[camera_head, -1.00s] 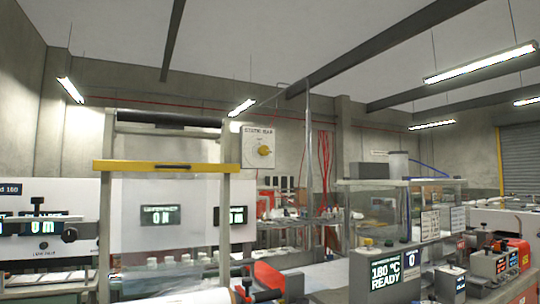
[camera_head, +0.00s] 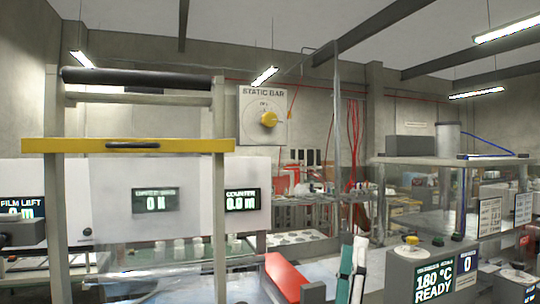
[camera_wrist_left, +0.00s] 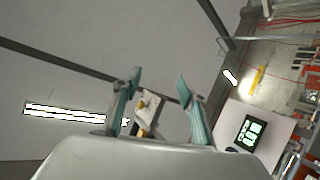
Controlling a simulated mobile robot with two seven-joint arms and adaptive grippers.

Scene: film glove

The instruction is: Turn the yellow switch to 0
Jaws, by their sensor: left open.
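The yellow switch (camera_head: 268,119) is a round knob on a pale square panel (camera_head: 249,132) headed "STATIC BAR", on the back wall in the head view. The markings around the knob are too small to read. My left gripper (camera_head: 353,246) shows at the bottom of the head view, low and right of the panel, with teal fingers pointing up. In the left wrist view my left gripper (camera_wrist_left: 159,78) is open and empty. A small pale panel with yellow on it shows beyond its fingers, apart from them. My right gripper is not in view.
A film machine with a yellow crossbar (camera_head: 65,146) and displays stands at the left. A red block (camera_head: 285,275) is beside my gripper. A metal post (camera_head: 338,150) and red cables rise right of the panel. A sealing station (camera_head: 420,276) reads "180 °C READY".

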